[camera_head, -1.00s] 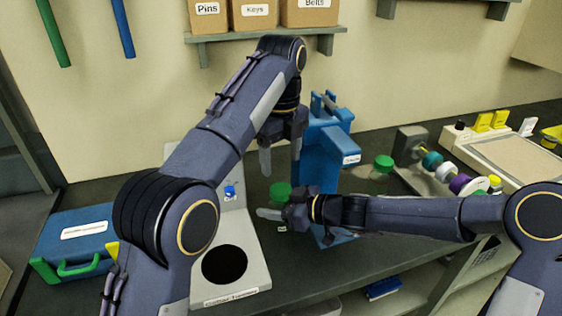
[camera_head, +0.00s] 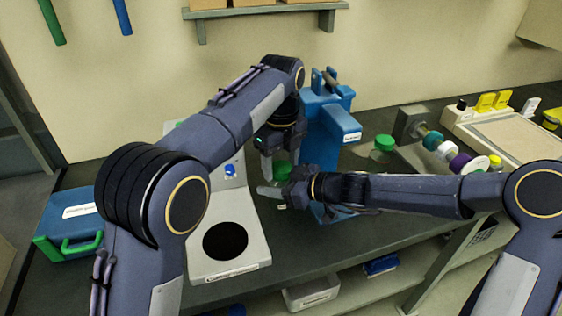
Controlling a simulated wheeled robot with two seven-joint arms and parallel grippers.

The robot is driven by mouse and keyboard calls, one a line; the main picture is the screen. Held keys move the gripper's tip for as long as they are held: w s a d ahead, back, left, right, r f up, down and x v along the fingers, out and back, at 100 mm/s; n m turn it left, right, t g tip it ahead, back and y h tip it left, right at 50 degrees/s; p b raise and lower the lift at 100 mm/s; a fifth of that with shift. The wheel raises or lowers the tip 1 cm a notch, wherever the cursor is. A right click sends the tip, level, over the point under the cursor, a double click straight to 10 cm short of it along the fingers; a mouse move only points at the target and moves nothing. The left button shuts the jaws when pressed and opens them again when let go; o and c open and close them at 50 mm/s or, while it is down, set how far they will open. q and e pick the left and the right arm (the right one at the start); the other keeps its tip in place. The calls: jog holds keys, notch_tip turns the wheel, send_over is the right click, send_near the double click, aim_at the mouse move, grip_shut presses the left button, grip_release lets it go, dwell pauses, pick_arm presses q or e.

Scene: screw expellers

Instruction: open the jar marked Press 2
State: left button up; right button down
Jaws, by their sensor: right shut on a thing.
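A jar with a green lid (camera_head: 282,170) is beside the blue press (camera_head: 322,150), its body mostly hidden by my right gripper. My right gripper (camera_head: 272,192) comes in from the right and is shut on this jar below the lid. My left gripper (camera_head: 280,162) points down from above, its fingers apart on either side of the green lid; contact with the lid cannot be made out. A second green-lidded jar (camera_head: 383,149) stands on the counter right of the press. Any jar marking is too small to read.
A grey device with a black round plate (camera_head: 226,241) stands left of the jar. A blue case with a green handle (camera_head: 70,228) lies at the left. A row of coloured discs (camera_head: 445,152) and a pale tray machine (camera_head: 510,142) stand at the right.

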pick_arm(q)
jog(key=c, duration=0.9)
jog(key=shift+o, duration=0.2)
jog(key=n, duration=1)
jog(key=o, duration=1.1)
